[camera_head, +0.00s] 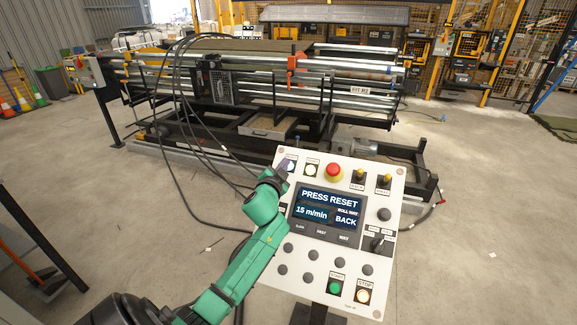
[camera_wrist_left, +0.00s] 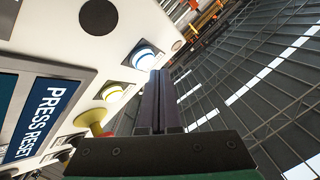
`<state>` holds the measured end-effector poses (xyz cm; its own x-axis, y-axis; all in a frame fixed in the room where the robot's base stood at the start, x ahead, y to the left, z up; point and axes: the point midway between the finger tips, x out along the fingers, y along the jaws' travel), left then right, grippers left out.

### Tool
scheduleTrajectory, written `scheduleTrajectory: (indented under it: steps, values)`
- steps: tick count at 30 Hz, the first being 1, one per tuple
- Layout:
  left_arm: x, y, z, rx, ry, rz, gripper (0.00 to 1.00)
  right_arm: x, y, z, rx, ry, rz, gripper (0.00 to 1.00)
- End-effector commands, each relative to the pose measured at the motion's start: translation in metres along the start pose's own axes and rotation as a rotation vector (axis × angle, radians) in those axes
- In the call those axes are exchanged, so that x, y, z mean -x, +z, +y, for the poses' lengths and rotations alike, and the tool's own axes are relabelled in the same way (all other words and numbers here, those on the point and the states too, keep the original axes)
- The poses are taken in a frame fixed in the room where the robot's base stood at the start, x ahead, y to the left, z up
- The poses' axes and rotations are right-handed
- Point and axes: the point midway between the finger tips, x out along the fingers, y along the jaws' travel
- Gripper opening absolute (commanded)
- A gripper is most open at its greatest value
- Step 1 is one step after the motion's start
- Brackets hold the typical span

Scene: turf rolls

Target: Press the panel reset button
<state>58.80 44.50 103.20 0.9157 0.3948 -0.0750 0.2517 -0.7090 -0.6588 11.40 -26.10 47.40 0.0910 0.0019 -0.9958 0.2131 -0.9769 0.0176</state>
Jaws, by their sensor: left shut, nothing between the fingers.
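The white control panel (camera_head: 345,262) stands tilted on a post in front of me. Its screen (camera_head: 327,212) reads PRESS RESET, 15 m/min and BACK. A lit button with a blue ring (camera_wrist_left: 145,57) is at the panel's upper left corner; it also shows in the head view (camera_head: 291,164). A second lit white button (camera_head: 311,170) sits to its right. Their labels are too small to read. My left gripper (camera_head: 281,168) is shut and empty, its fingertips (camera_wrist_left: 158,76) beside the blue-ringed button. I cannot tell whether they touch it. My right gripper is not in view.
A green button (camera_head: 335,287) and a lit button (camera_head: 362,296) sit at the bottom. The roller machine (camera_head: 260,85) stands behind, with black cables (camera_head: 172,130) hanging toward the panel.

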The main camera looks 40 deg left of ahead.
Motion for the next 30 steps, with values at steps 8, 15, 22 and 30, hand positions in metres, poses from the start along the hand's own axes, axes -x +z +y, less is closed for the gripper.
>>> scheduleTrajectory:
  steps: [8,15,22,30]
  values:
    - [0.0,0.0,0.0,0.0,0.0,0.0,0.0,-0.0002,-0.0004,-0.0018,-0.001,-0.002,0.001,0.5]
    - [0.0,0.0,0.0,0.0,0.0,0.0,0.0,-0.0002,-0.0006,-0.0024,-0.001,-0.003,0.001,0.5]
    - [0.0,0.0,0.0,0.0,0.0,0.0,0.0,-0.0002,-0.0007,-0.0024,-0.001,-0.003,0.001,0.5]
    - [-0.0054,0.0049,0.0047,0.001,0.0,0.0,0.0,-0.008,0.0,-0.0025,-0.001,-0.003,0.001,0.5]
